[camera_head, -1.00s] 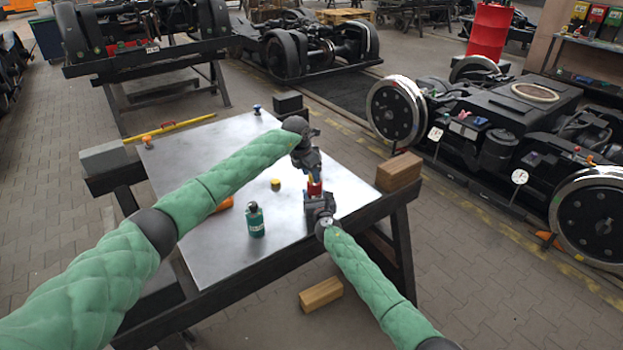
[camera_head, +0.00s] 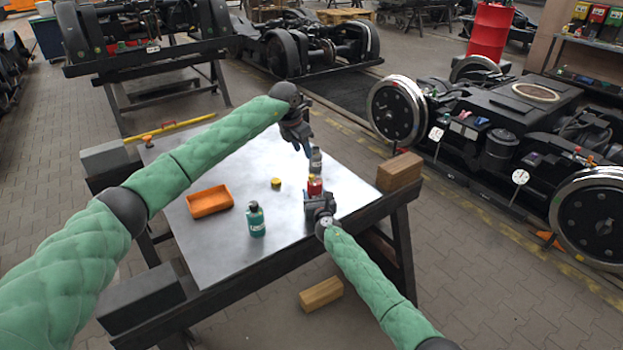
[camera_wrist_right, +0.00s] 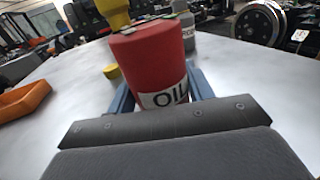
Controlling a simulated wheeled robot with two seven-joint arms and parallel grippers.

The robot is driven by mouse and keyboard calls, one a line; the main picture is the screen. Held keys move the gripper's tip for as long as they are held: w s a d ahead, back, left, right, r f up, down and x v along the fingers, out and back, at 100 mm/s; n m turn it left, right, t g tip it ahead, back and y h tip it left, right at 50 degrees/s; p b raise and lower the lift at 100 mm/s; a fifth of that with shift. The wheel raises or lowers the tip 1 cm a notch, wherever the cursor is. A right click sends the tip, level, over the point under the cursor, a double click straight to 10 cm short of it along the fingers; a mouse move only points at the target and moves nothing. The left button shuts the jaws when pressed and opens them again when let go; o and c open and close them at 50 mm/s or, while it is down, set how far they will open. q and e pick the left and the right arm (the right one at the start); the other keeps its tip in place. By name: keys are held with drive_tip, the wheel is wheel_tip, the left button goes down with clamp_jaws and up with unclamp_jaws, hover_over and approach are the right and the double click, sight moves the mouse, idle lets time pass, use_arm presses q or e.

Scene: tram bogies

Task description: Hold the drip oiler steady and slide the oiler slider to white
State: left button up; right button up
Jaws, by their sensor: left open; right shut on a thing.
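The drip oiler is a red cylinder (camera_wrist_right: 155,65) with a white OIL label and a yellow top piece. It stands upright near the right front edge of the table, and in the head view it shows as a small red shape (camera_head: 315,186). My right gripper (camera_head: 318,200) is shut on it, with blue fingers on both sides in the right wrist view (camera_wrist_right: 160,92). My left gripper (camera_head: 306,148) is open and empty, above the table behind the oiler. The oiler slider is too small to make out.
On the metal table (camera_head: 225,155) are an orange tray (camera_head: 209,201), a green bottle (camera_head: 255,220), a yellow-topped small item (camera_head: 276,183) and a grey bottle (camera_head: 316,160) just behind the oiler. A wooden block (camera_head: 399,171) sits at the right edge.

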drive_tip(key=o, duration=1.1)
